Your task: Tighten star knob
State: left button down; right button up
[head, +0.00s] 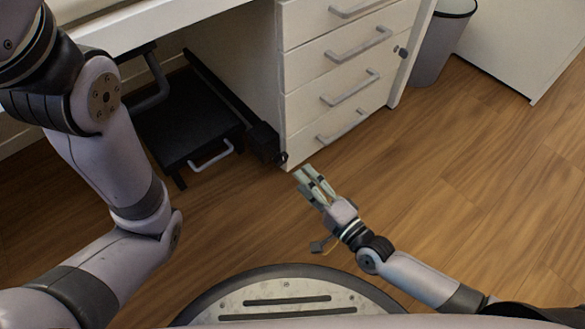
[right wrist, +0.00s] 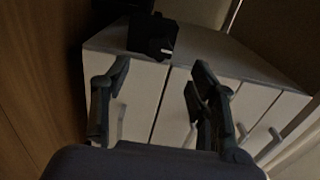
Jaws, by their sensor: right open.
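A black bar on the floor side of the white drawer unit ends in a black block (head: 263,141), with a small dark knob-like part (head: 281,158) at its tip. Its star shape is too small to make out. My right gripper (head: 304,172) is open and empty, just in front and to the right of that part, apart from it. In the right wrist view the black block (right wrist: 153,36) shows beyond and above the open fingers (right wrist: 150,78), with a small pale tip on it. My left arm crosses the left side of the head view; its gripper is out of frame.
White drawers (head: 345,60) with grey handles stand right behind the block. A black low unit (head: 190,120) stands under the desk. A grey bin (head: 441,40) is farther right. The wooden floor (head: 470,190) is clear at right.

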jog(key=v, duration=0.3)
jog(key=shift+s+d, duration=0.15)
jog(key=shift+s, duration=0.1)
